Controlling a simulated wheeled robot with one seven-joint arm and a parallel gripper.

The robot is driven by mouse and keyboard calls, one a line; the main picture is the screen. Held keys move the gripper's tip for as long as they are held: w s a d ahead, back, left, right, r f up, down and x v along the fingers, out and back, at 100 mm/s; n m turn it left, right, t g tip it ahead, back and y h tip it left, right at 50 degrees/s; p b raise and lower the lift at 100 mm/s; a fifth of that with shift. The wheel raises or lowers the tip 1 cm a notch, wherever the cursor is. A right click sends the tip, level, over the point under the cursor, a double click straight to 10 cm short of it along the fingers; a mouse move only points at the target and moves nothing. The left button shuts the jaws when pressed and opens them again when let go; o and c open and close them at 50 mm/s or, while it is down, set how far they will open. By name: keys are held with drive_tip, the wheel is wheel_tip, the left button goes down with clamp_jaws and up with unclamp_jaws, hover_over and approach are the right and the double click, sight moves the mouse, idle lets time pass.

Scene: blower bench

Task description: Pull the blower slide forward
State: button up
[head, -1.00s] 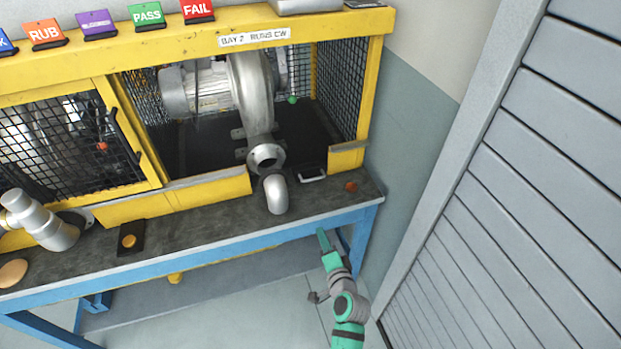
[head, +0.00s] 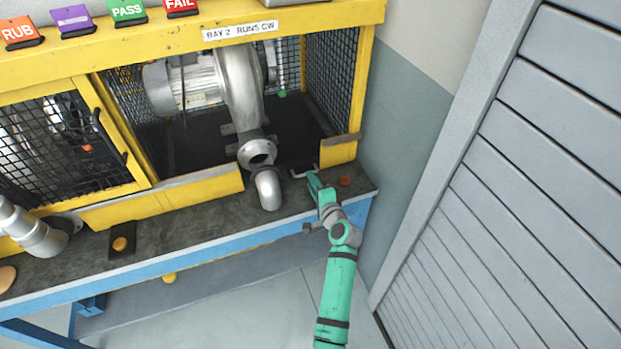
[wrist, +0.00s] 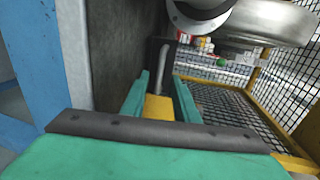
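The blower (head: 240,85), a grey metal casing with a motor, sits on a dark slide (head: 295,125) inside the open yellow bay in the head view. A metal pull handle (head: 302,172) at the slide's front right is partly hidden by my gripper. My gripper (head: 312,180) is at the bench's right end, close by the handle. In the wrist view its two green fingers (wrist: 161,80) are apart, and the handle (wrist: 163,56) shows between and ahead of the tips. I cannot tell whether they touch it. Part of the blower also shows in the wrist view (wrist: 265,22).
A loose metal elbow (head: 267,190) lies on the bench (head: 200,217) left of my gripper. A yellow sill (head: 338,151) and mesh wall stand to the right. A grey shutter (head: 520,170) borders the right side.

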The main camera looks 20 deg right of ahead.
drive_tip(key=shift+w+d+f, duration=0.15)
drive_tip(key=shift+w, duration=0.6)
drive_tip(key=shift+w+d+f, duration=0.1)
drive_tip(key=shift+w+f, duration=0.05)
drive_tip(key=shift+w, duration=0.55)
